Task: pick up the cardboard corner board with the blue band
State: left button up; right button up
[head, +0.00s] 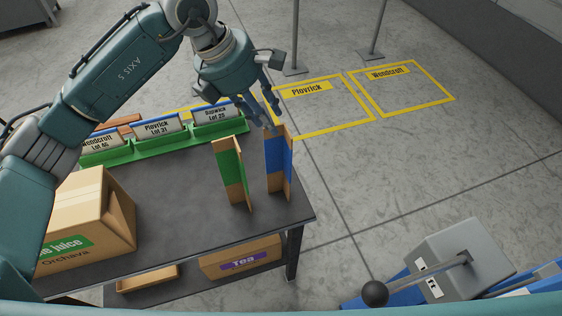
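The cardboard corner board with the blue band (284,165) stands upright near the right edge of the dark table. My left gripper (270,121) points down at its top end. Its fingers look apart, with the tips at or just above the board's top edge. I cannot tell whether they touch it. A second corner board, with a green band (230,165), stands upright just to the left. My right gripper is not in view.
The dark table (185,205) holds an Orchava juice carton (88,215) at the left and a green rack (180,143) of lot signs at the back. A Tea box (240,258) is on the lower shelf. A grey machine with a black-knobbed lever (374,293) stands at the lower right.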

pick_arm(q)
jog(key=x, duration=0.1)
jog(key=p+x, duration=0.1)
jog(key=x, duration=0.2)
jog(key=shift+s+d+f+p, duration=0.1)
jog(key=shift+s+f+p, duration=0.1)
jog(key=shift+s+p, duration=0.15)
jog(key=shift+c, duration=0.5)
grip_shut()
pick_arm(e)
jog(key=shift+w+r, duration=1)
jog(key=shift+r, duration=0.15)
pick_arm(q)
jog(key=shift+r, duration=0.15)
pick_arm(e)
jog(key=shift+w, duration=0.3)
